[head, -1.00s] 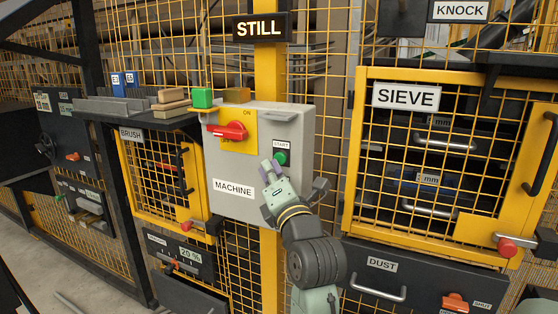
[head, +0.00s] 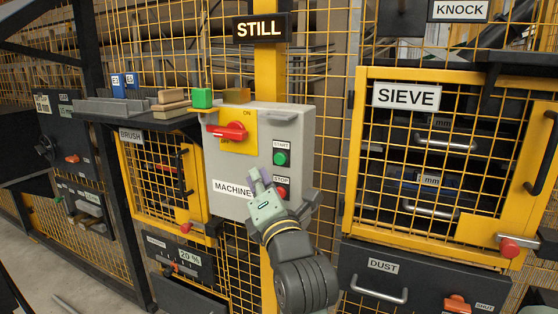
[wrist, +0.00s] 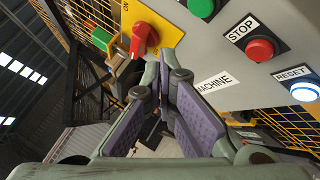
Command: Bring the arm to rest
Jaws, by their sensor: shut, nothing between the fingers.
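My gripper (head: 257,178) is in front of the lower part of the grey machine box (head: 225,186) in the head view. In the wrist view the purple-padded fingers of my gripper (wrist: 165,108) are shut with nothing held. The green START button (head: 281,158) shows clear above and right of the fingers. The red STOP button (head: 281,192) is just right of the fingers; it also shows in the wrist view (wrist: 261,50). A red switch handle (head: 228,131) sits on a yellow plate at the upper left of the box. A lit RESET button (wrist: 304,91) shows in the wrist view.
The sign above reads STILL (head: 259,28). The SIEVE cage door (head: 440,170) is shut at right, above the DUST drawer (head: 385,283). A shelf at left bears a green block (head: 202,98) and wooden pieces (head: 171,101). The BRUSH door (head: 165,175) is below it.

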